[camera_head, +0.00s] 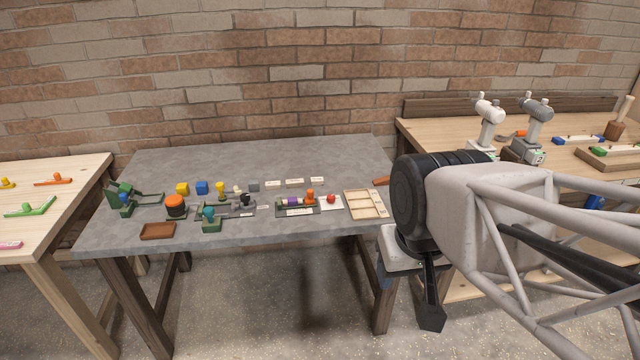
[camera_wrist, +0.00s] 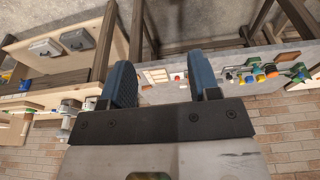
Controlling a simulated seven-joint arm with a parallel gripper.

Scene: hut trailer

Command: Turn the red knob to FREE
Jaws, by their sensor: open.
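The red knob (camera_head: 331,198) is a small red piece on a white plate near the front right part of the grey table. It also shows as a small red dot in the wrist view (camera_wrist: 178,77), which sees the scene upside down. Any lettering around it, including FREE, is too small to read, so its setting cannot be told. My gripper (camera_wrist: 163,78) has its two blue fingers wide apart with nothing between them. In the head view my arm is at the right, in front of the table's right end. The gripper is well away from the knob.
A wooden compartment tray (camera_head: 366,204) is right of the knob. An orange and purple fixture (camera_head: 297,203) is close on its left. Farther left are an orange-red round knob (camera_head: 175,206), coloured blocks and a brown tray (camera_head: 158,231). The grey table's (camera_head: 270,158) back is clear.

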